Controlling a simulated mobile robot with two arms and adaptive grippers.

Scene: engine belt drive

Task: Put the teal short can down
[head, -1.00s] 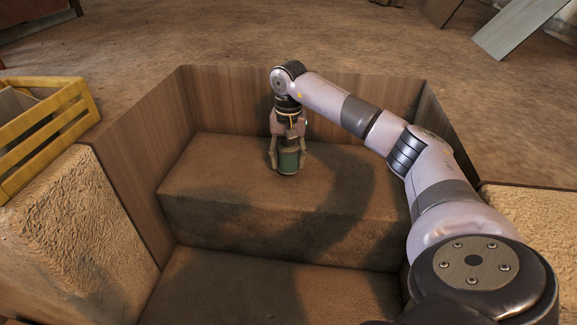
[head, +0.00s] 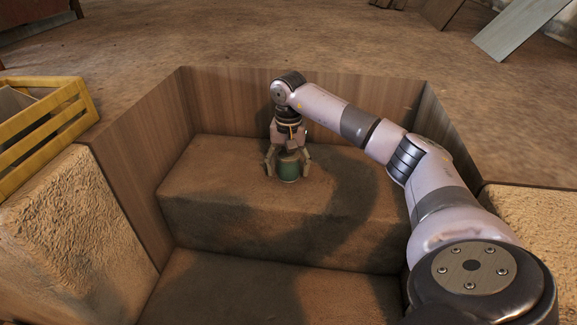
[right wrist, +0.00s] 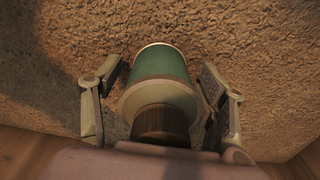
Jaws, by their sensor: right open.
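The teal short can (head: 289,170) stands upright on the upper brown step (head: 215,170) inside the wood-walled recess. In the right wrist view the can (right wrist: 160,68) shows its teal side and a pale rim. My right gripper (head: 287,168) is around the can, with one finger on each side. The right gripper (right wrist: 158,88) is open in the wrist view, with gaps between the fingers and the can. The can's top is partly hidden by the gripper in the head view. My left gripper is not in view.
Wooden walls (head: 232,103) enclose the step at the back and sides. A lower step (head: 270,290) lies in front. A yellow crate (head: 45,135) sits at the left on a rough block (head: 70,220). The step is bare on both sides of the can.

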